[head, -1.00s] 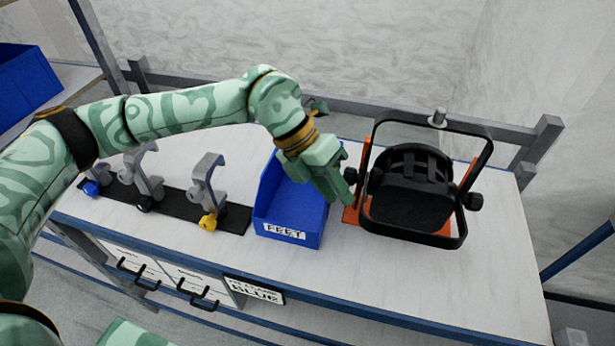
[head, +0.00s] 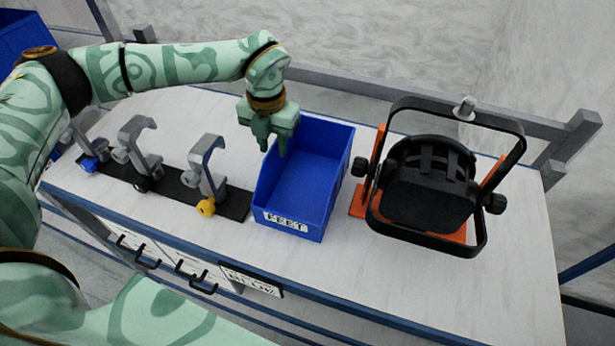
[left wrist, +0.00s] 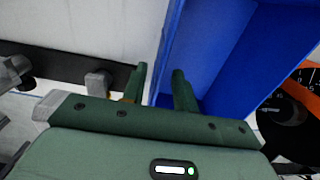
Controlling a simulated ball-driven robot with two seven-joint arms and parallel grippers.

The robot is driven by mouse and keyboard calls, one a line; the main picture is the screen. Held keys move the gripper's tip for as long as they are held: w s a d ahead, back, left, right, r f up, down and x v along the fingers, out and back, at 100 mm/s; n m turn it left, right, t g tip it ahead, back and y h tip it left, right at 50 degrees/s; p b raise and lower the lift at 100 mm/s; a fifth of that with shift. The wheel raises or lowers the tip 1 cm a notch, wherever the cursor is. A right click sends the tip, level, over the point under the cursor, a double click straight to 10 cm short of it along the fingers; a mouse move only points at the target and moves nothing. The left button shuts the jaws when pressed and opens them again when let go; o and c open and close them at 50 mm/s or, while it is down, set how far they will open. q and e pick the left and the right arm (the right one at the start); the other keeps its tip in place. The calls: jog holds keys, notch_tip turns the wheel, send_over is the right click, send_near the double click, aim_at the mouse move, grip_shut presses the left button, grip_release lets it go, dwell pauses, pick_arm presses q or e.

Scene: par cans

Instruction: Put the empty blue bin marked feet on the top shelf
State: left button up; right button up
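The blue bin marked FEET (head: 290,228) stands upright on the white bench top, its label facing the front edge. Its inside looks empty. My left gripper (head: 273,146) is over the bin's left wall toward the back, fingers pointing down. In the left wrist view the two fingers (left wrist: 158,85) are apart, with the bin's left wall (left wrist: 168,45) showing between them. I cannot tell whether they touch it. My right gripper is not in view. I cannot make out which surface is the top shelf.
A black lamp (head: 430,180) in a yoke stands on an orange piece close to the bin's right. Several grey clamps (head: 207,165) stand on a black strip (head: 235,205) to its left. Another blue bin (head: 25,35) is at the upper left. The bench's front right is clear.

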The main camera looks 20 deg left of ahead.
pick_arm(q)
jog(key=b, duration=0.1)
send_over(278, 179)
notch_tip(278, 179, down, 5)
jog(key=shift+w+a+f, duration=0.1)
jog(key=shift+w+a, duration=0.05)
grip_shut()
